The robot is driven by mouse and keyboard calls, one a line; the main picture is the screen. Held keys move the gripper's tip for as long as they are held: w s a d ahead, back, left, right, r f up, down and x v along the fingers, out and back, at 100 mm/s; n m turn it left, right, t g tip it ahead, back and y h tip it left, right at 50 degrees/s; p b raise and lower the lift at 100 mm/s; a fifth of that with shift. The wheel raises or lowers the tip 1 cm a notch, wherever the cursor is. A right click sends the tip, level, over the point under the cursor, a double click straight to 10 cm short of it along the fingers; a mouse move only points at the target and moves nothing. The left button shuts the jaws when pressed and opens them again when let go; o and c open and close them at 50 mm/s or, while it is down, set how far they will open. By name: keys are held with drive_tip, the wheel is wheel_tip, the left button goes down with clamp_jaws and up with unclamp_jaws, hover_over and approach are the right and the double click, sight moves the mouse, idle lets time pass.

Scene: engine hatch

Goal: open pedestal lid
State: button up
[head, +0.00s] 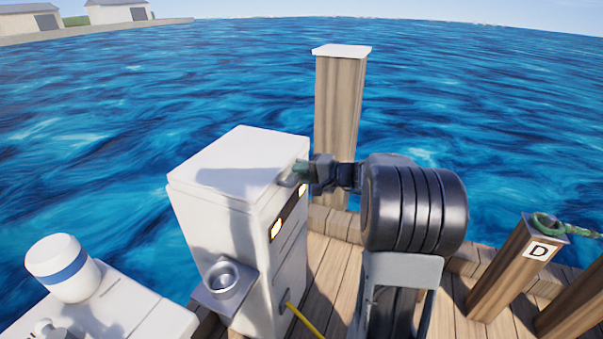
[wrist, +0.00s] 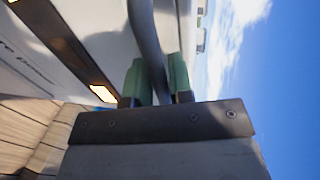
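The white pedestal (head: 235,235) stands on the dock left of my arm in the head view. Its lid (head: 240,165) lies flat on top and looks closed. My gripper (head: 300,170) is at the lid's right edge, beside a grey handle (head: 287,181). In the wrist view the handle (wrist: 147,35) is a dark curved bar running between the two green fingers of my gripper (wrist: 160,78). The fingers appear to press on both sides of the bar. The pedestal's side (wrist: 100,45) fills the left of the wrist view.
A metal cup (head: 222,280) sits on a bracket on the pedestal's front. A yellow cable (head: 303,321) leaves its lower side. A wooden post (head: 338,110) stands behind, and a shorter post marked D (head: 520,270) at right. A white container (head: 63,268) stands at left. Water surrounds the dock.

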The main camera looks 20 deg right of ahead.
clamp_jaws()
